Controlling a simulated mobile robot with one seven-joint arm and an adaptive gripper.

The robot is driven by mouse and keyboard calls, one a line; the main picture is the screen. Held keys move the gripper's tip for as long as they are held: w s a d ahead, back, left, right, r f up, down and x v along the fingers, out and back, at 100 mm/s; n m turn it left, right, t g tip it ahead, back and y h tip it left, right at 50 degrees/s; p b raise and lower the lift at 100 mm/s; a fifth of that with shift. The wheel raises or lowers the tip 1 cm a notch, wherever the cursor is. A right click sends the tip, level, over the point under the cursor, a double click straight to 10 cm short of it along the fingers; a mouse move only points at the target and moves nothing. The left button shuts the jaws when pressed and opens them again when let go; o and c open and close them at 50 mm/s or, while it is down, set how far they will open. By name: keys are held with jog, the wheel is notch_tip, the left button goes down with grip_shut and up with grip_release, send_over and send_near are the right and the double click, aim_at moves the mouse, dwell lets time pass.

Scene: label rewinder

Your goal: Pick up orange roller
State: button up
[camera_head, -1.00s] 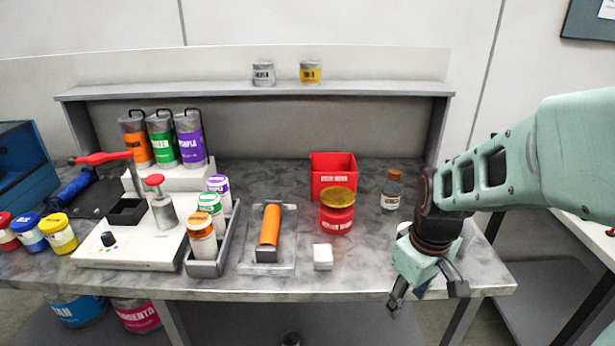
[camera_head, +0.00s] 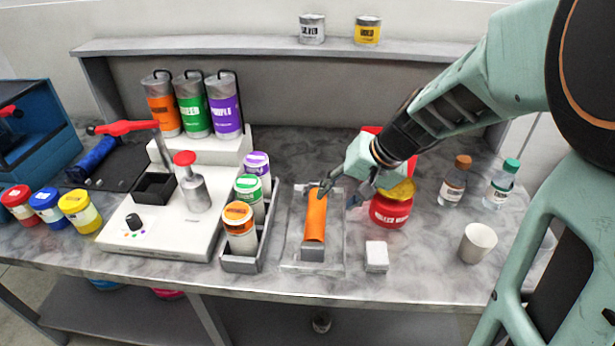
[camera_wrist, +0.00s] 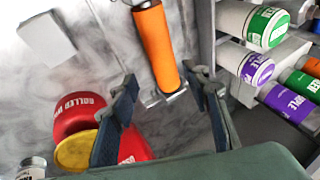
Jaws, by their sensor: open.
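The orange roller (camera_head: 315,217) lies on a clear tray (camera_head: 290,263) with a grey block at its near end, in the middle of the table. In the wrist view the roller (camera_wrist: 155,47) shows as an orange cylinder with a metal end. My gripper (camera_head: 343,190) is open and empty, just above and to the right of the roller's far end in the head view. In the wrist view its two fingers (camera_wrist: 162,88) stand apart, with the roller's end in line with the gap between them. Whether the fingers are level with the roller is hard to tell.
A rack of small bottles (camera_head: 241,264) stands left of the tray. A white cube (camera_head: 376,256) and white cup (camera_head: 477,243) are to the right.

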aim_at(319, 213)
jog(key=x, duration=1)
jog(key=shift+a+f, duration=0.2)
jog(key=shift+f, duration=0.15)
grip_shut()
jog(key=shift+w+r, duration=0.1)
